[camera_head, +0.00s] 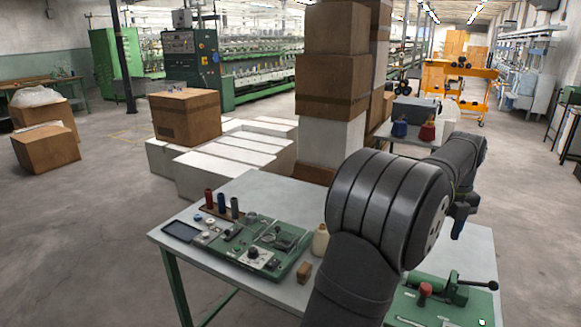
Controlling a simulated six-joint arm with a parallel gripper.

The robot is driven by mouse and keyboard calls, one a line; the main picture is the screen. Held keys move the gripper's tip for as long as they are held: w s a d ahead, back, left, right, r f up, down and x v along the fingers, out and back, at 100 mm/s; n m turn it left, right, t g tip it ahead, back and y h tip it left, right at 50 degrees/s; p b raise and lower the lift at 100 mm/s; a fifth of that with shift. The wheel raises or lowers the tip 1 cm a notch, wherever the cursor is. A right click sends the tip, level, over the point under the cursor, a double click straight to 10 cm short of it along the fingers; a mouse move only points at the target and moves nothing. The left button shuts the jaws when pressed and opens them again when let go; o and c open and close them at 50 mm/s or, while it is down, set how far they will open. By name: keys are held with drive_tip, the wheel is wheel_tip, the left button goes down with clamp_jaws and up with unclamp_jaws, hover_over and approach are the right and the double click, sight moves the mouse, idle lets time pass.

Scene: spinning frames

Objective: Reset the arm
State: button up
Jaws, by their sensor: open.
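My dark grey arm rises from the bottom of the view, bends at a large ribbed joint and reaches to the right over the table. My gripper (460,224) hangs at the far end of the arm, small and dark with a bluish tip, pointing down above the right part of the table (475,245). It is open. I see nothing between its fingers, though they are small and partly hidden by the arm.
A green panel (222,243) with knobs and spools (235,205) lies on the table's left. A cream cone (320,240) and brown block (304,271) stand beside my arm. A green clamp device (448,291) is at the front right. Stacked boxes (333,85) stand behind.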

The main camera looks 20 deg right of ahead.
sight(427, 286)
drive_tip(key=shift+f, duration=0.1)
wheel_tip(427, 286, down, 17)
drive_tip(key=shift+f, duration=0.1)
idle(0.5)
drive_tip(key=shift+f, duration=0.15)
drive_tip(key=n, duration=0.8)
drive_tip(key=shift+n, duration=0.3)
drive_tip(key=n, duration=0.4)
drive_tip(key=shift+n, duration=2.1)
idle(0.3)
